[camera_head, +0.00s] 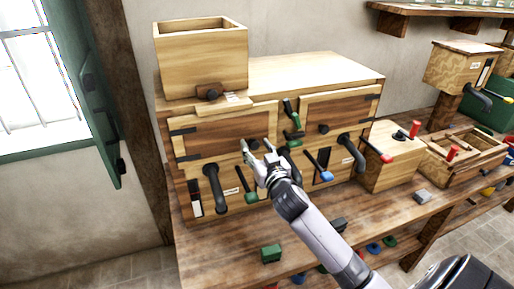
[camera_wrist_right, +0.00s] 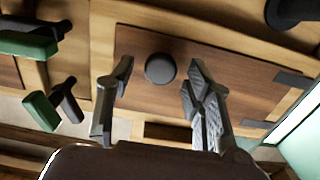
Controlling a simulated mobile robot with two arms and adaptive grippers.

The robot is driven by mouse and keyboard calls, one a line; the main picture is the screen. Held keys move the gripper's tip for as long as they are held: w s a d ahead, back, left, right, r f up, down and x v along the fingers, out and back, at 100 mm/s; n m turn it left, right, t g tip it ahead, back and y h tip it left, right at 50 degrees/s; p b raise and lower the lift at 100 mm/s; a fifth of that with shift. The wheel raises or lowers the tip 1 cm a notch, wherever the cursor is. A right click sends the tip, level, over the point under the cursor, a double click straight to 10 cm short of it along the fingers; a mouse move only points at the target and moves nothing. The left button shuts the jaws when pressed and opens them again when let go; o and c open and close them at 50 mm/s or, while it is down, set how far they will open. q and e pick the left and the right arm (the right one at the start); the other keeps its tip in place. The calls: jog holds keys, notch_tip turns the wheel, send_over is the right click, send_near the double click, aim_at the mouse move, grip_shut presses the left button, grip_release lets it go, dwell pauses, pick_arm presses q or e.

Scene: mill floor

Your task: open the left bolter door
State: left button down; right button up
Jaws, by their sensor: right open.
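The left bolter door (camera_head: 212,137) is a wooden panel in a pale frame with dark hinges on its left side. It looks closed. Its round dark knob (camera_head: 254,144) is near its right side and shows in the right wrist view (camera_wrist_right: 160,68). My right gripper (camera_head: 259,153) is open in front of the door at the knob. In the wrist view its two fingers stand on either side of the knob, with gaps visible; I cannot tell how deep they reach. Green-handled latches (camera_head: 291,113) sit between the two doors. My left gripper is not in view.
The right bolter door (camera_head: 340,112) is beside it, looking closed. Dark curved handles (camera_head: 213,188) and levers with green, blue and red ends stick out below the doors. An open wooden box (camera_head: 200,65) stands on top. A green shutter (camera_head: 95,95) is at the left.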

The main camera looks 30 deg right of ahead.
jog(key=shift+c, duration=0.2)
grip_shut()
dwell(0.3)
